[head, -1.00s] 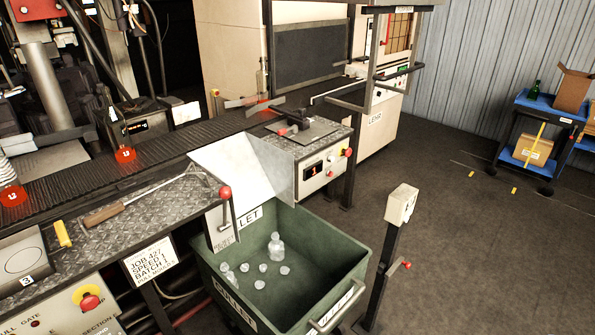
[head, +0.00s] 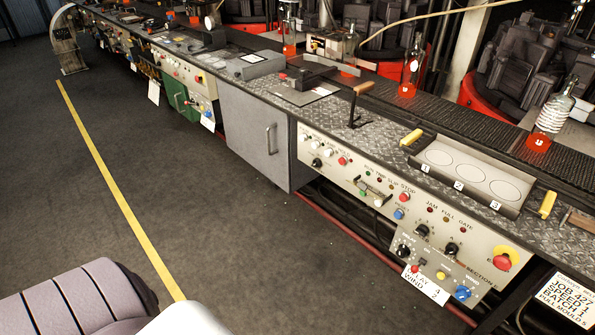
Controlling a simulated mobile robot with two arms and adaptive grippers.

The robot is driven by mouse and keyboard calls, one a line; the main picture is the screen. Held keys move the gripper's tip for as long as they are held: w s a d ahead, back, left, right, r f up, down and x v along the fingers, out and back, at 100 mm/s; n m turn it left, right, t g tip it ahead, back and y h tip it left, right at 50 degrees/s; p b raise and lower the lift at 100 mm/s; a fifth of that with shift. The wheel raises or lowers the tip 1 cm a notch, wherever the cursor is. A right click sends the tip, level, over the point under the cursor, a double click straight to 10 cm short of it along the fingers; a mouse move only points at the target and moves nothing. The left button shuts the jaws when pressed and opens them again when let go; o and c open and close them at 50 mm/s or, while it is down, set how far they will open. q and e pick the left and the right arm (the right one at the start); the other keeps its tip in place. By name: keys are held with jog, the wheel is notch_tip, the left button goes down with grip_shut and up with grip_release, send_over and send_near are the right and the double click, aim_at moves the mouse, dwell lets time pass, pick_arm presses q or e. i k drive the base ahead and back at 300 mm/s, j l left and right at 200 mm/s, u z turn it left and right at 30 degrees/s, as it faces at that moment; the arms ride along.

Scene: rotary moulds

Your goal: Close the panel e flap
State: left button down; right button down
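No flap marked "e" can be made out. Nearest is a cream control panel (head: 400,215) on the front of the long bench, with knobs, coloured buttons and a small dark handle (head: 372,189). A grey cabinet (head: 245,130) with a vertical handle (head: 271,139) stands left of it; its door looks closed. Farther left, a small green door (head: 178,97) shows beside another control panel (head: 196,85); I cannot tell whether it stands ajar. Neither of my grippers is in view.
The dark floor left of the bench is clear, with a yellow line (head: 118,195) along it. A tray with numbered circles (head: 470,180) and an upright lever (head: 355,105) sit on the bench top. Red-based machines stand behind the conveyor.

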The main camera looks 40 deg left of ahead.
aim_at(362, 185)
jog(key=u, duration=0.7)
